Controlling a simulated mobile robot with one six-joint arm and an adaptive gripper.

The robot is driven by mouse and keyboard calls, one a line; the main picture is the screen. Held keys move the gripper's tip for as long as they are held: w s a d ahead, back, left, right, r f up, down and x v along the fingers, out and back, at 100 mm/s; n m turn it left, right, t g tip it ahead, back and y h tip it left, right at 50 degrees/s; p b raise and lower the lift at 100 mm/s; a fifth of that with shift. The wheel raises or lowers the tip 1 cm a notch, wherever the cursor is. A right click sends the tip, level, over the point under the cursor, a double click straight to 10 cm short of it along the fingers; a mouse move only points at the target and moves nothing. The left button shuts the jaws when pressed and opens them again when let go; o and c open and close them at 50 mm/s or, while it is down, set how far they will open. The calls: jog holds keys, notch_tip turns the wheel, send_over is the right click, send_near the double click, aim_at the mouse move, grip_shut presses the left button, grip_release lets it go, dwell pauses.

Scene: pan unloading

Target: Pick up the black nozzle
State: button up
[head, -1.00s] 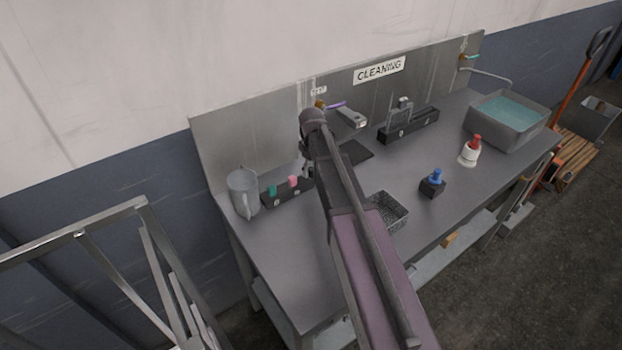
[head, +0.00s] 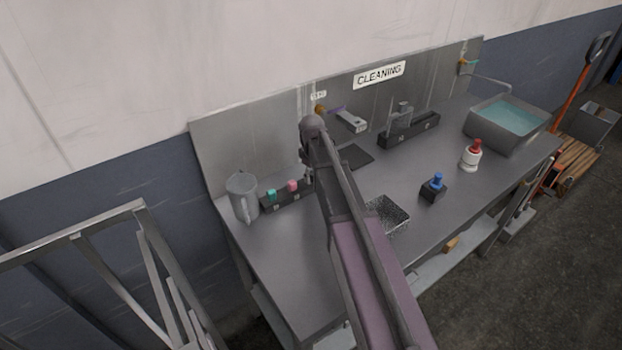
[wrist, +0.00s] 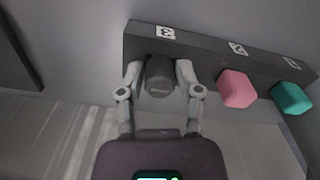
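The black nozzle (wrist: 160,76) sits at the slot marked 3 of a dark rack (wrist: 203,54) in the wrist view. My gripper (wrist: 159,78) has one finger on each side of it, very close to its sides. I cannot tell whether the fingers press on it. A pink nozzle (wrist: 237,88) and a teal nozzle (wrist: 291,98) stand at the slots marked 2 and 1. In the head view the rack (head: 286,201) stands near the back of the bench, and my arm hides the black nozzle.
A grey pitcher (head: 242,196) stands left of the rack. A wire basket (head: 388,215), a blue-topped item (head: 433,188), a red-and-white bottle (head: 471,155) and a water basin (head: 508,124) are further right. A metal back panel (head: 245,138) rises behind the rack.

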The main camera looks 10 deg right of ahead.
aim_at(312, 173)
grip_shut()
jog(key=shift+r, duration=0.1)
jog(key=shift+r+p, duration=1)
jog(key=shift+p, duration=0.1)
jog(key=shift+r+p, duration=0.8)
jog(key=s+d, duration=0.3)
jog(key=s, duration=0.4)
jog(key=s+d+r+p, duration=0.1)
jog(key=s+d, duration=0.2)
jog(key=s, duration=0.4)
jog(key=shift+s, duration=0.4)
jog(key=shift+r, duration=0.1)
